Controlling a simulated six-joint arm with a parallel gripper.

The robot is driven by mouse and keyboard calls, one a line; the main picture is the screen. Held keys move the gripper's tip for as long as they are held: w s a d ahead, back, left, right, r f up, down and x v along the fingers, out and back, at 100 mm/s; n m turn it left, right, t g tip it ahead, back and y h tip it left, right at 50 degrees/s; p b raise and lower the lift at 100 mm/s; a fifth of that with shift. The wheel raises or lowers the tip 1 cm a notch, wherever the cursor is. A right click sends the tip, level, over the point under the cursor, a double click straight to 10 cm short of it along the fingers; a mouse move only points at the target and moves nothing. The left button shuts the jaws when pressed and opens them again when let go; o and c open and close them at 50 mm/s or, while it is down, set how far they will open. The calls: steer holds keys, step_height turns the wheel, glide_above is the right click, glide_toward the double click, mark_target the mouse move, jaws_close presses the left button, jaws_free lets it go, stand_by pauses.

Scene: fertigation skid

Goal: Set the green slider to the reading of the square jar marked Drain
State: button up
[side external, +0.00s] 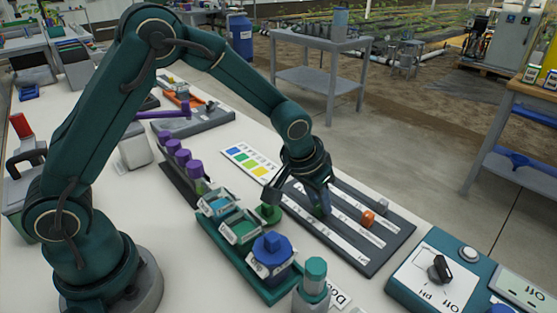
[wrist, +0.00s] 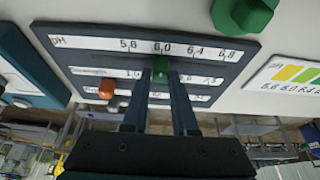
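The green slider (wrist: 161,68) sits on the top row of a dark scale board (side external: 383,259), just under the 6.0 mark of the pH scale (wrist: 145,47). My gripper (wrist: 161,75) reaches down to it, with one finger on each side and no clear gap. It appears shut on the slider; in the side view my gripper (side external: 321,207) mostly covers it. I cannot read a Drain mark on either.
An orange slider (side external: 367,218) sits on another row. A colour chart (side external: 250,160) lies beside the board. A blue-capped jar (side external: 270,253), a teal-capped bottle (side external: 314,283) and a green knob-like piece (side external: 268,211) stand close by. A teal dial box (side external: 437,275) is at the right.

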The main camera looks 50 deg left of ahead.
steer(key=o, duration=0.3)
steer(key=shift+r, duration=0.1)
steer(key=shift+v, duration=2.45)
steer(key=shift+w+a+r, duration=0.1)
steer(key=shift+r, duration=0.25)
step_height(320, 180, up, 7)
steer(key=t, duration=0.2)
glide_above(311, 220)
steer(key=a, duration=0.2)
steer(key=s+a+r+n, duration=0.1)
steer(key=s+a+r, duration=0.1)
steer(key=s+r, duration=0.3)
steer(key=s+f+m+g, duration=0.1)
steer(key=s+f, duration=0.3)
steer(key=s, duration=1)
steer(key=shift+s+a, duration=0.3)
steer(key=shift+a, duration=0.1)
